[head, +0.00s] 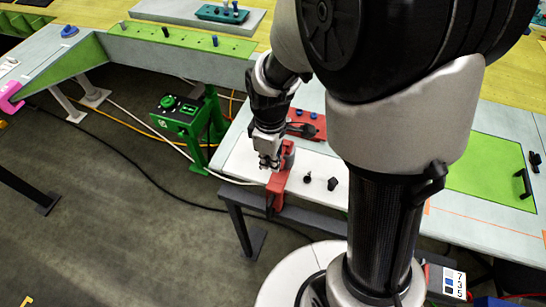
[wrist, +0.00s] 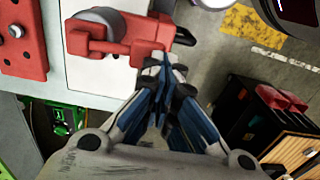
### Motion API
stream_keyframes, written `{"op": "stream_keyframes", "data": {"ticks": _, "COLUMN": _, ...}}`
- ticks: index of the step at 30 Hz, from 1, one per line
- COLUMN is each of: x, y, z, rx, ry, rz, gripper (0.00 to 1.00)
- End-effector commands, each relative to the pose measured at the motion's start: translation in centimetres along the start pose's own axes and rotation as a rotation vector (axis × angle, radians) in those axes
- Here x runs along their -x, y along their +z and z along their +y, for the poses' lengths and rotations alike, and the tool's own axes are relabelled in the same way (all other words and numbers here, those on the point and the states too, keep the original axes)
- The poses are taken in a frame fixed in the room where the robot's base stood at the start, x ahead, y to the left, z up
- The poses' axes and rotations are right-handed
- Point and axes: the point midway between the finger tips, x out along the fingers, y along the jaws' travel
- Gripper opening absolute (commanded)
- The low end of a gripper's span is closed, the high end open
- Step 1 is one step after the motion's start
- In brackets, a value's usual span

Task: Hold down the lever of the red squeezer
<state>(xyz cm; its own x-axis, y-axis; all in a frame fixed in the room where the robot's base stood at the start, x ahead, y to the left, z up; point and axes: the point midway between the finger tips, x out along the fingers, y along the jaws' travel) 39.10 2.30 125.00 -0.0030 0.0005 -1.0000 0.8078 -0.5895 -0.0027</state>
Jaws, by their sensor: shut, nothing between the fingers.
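The red squeezer (head: 279,186) stands at the near edge of the white table, beside two black knobs. In the wrist view the red squeezer (wrist: 115,30) is at the upper left, with a grey-white round part in it and a dark piece at its right end. My gripper (head: 268,163) is shut and empty at the squeezer's upper left side in the head view. In the wrist view the closed blue fingertips (wrist: 164,62) lie at the squeezer's right end. I cannot tell whether they touch it. The lever cannot be clearly made out from the body.
Black knobs (head: 307,179) stand just right of the squeezer. A red block with blue knobs (head: 308,125) lies behind it and also shows in the wrist view (wrist: 22,45). A green stand (head: 184,115) is to the left. Open floor (head: 120,210) lies at the left.

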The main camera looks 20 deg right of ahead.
Motion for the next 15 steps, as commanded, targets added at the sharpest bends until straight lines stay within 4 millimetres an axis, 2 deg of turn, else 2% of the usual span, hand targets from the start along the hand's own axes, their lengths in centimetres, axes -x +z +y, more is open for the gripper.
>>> {"op": "stream_keyframes", "data": {"ticks": 1, "x": 1.5, "y": -0.3, "z": -0.1, "rx": 0.001, "ry": 0.0, "rz": 0.0, "gripper": 0.0}}
{"op": "stream_keyframes", "data": {"ticks": 3, "x": 2.9, "y": -0.8, "z": -0.1, "rx": 0.001, "ry": 0.001, "rz": 0.001, "gripper": 0.0}}
{"op": "stream_keyframes", "data": {"ticks": 12, "x": 8.8, "y": -0.8, "z": -2.3, "rx": 0.0, "ry": 0.004, "rz": 0.004, "gripper": 0.0}}
{"op": "stream_keyframes", "data": {"ticks": 15, "x": 10.2, "y": -0.8, "z": -2.8, "rx": 0.0, "ry": 0.003, "rz": 0.003, "gripper": 0.0}}
